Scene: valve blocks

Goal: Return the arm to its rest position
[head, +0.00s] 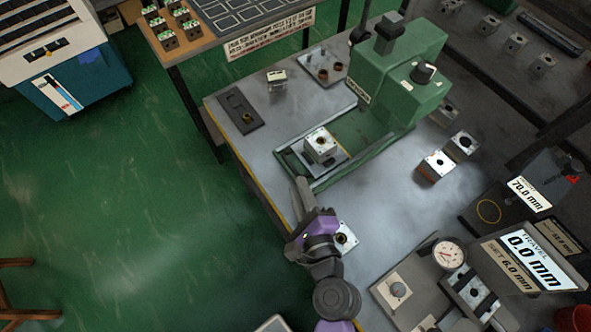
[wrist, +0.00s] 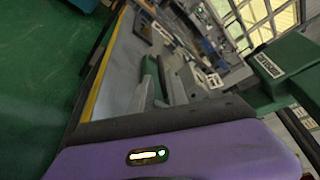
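My arm, with purple and dark grey links, reaches up from the bottom centre of the head view. My gripper (head: 300,192) is over the front edge of the grey workbench (head: 385,205), left of a small valve block (head: 344,238) that the arm partly covers. The fingers look close together, but their gap is unclear. Nothing is visibly held. In the wrist view the purple gripper housing fills the bottom. A valve block (head: 320,145) sits on the base of the green press (head: 397,80), beyond the gripper and apart from it.
Two valve blocks (head: 438,165) stand right of the press. A dial gauge fixture (head: 449,254) and the travel display (head: 528,262) are at the lower right. A black tray (head: 240,110) lies near the bench's left edge. Green floor at left is mostly clear.

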